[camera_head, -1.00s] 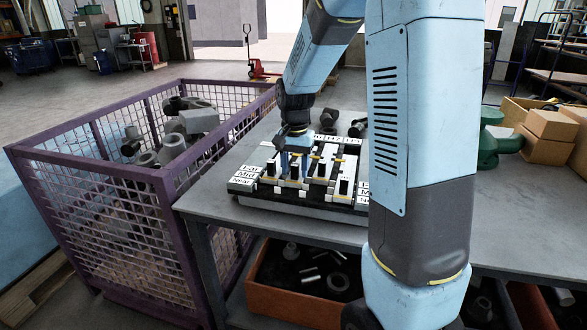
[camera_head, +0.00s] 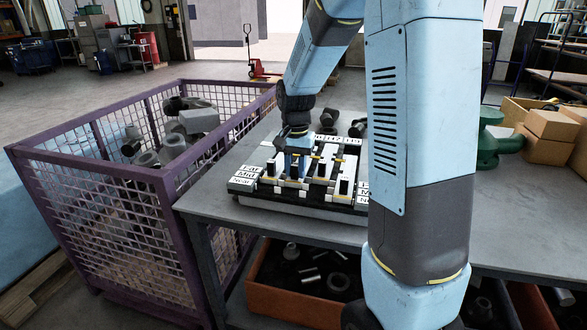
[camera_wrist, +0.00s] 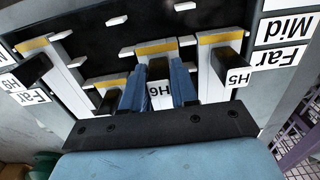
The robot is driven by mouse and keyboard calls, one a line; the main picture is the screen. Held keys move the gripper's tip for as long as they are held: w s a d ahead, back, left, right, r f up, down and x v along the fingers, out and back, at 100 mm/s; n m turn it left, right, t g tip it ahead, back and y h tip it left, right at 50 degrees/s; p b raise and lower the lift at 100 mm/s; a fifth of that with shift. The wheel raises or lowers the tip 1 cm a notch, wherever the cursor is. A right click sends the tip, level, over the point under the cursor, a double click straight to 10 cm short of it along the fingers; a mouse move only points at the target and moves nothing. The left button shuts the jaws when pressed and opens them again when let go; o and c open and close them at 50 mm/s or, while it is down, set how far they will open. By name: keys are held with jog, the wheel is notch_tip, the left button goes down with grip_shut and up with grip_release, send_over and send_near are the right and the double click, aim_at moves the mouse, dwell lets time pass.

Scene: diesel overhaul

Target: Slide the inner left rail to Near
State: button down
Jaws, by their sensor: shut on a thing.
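The slide board (camera_head: 310,197) lies on the grey bench, with white rails, yellow bands and black handles, and Mid and Near labels at its left. My gripper (camera_head: 296,172) is over the left inner rail. In the wrist view my blue fingers (camera_wrist: 159,88) stand on either side of the black handle (camera_wrist: 158,69) of the rail marked H6 (camera_wrist: 160,92), shut on it. The H5 rail (camera_wrist: 224,52) is beside it at right in that upside-down view. Another rail handle (camera_wrist: 108,101) is just left of the fingers. The head view hides the held handle behind my gripper.
A purple mesh crate (camera_head: 110,172) with metal parts stands left of the bench (camera_head: 255,231). Dark parts (camera_head: 357,128) lie behind the board. An orange bin (camera_head: 300,311) sits below. Cardboard boxes (camera_head: 551,124) and a green object (camera_head: 498,140) are at right.

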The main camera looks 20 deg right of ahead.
jog(key=shift+a, duration=0.2)
jog(key=shift+s+a, duration=0.55)
jog(key=shift+s, duration=0.25)
jog(key=shift+s+a, duration=0.5)
jog(key=shift+s, duration=0.25)
jog(key=c, duration=1)
grip_release()
jog(key=shift+o, duration=0.2)
jog(key=shift+r, duration=0.1)
notch_tip(320, 180, up, 14)
jog(key=shift+f, duration=0.2)
jog(key=shift+s, duration=0.1)
